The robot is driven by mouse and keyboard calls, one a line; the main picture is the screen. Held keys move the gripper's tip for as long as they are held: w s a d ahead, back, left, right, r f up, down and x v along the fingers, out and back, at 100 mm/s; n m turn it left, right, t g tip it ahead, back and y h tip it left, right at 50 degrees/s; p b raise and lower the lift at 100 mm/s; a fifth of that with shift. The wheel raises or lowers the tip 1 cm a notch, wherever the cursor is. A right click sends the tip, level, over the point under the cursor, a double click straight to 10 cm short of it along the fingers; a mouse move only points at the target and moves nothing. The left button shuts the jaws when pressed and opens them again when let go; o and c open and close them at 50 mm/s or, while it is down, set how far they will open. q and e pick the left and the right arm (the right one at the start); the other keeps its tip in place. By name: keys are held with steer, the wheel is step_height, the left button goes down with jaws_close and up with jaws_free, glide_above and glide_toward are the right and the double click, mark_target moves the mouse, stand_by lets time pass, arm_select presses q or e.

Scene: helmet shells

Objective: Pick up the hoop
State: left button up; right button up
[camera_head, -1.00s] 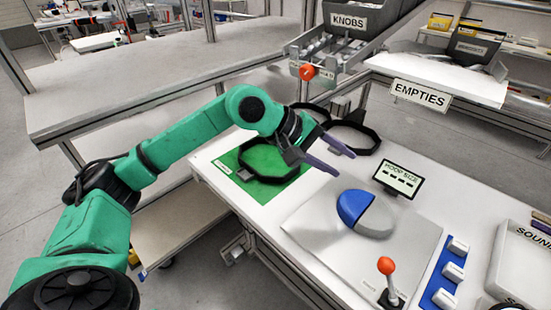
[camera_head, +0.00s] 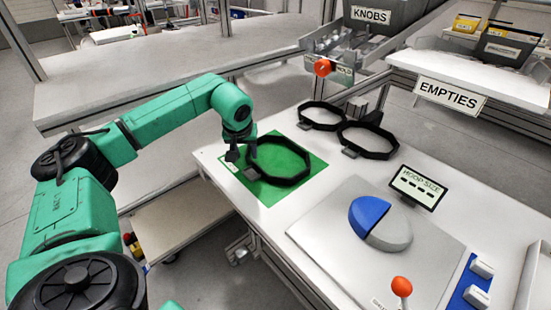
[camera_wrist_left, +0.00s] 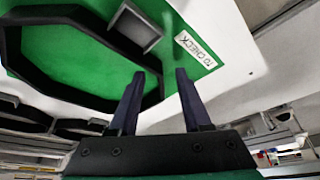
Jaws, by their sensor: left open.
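A black octagonal hoop (camera_head: 284,182) with a grey tab (camera_head: 252,174) lies flat on a green mat (camera_head: 312,158) at the table's left end. My left gripper (camera_head: 242,154) points down at the hoop's near left side, open and empty. In the left wrist view, its two fingers (camera_wrist_left: 160,76) stand apart, with the hoop (camera_wrist_left: 104,36) and its tab (camera_wrist_left: 136,26) just beyond them. The left finger overlaps the hoop's corner in that view; contact cannot be told. My right gripper is not in view.
Two more black hoops (camera_head: 369,154) lie behind the mat. A blue and grey dome (camera_head: 383,223) on a grey plate and a small screen (camera_head: 418,188) stand to the right. An orange ball knob (camera_head: 401,287) is at the front. The "TO CHECK" label (camera_wrist_left: 196,49) lies on the mat.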

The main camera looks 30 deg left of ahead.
arm_select(q)
steer(key=shift+x, duration=0.8)
steer(key=shift+r, duration=0.15)
jaws_close()
steer(key=shift+r, duration=0.1)
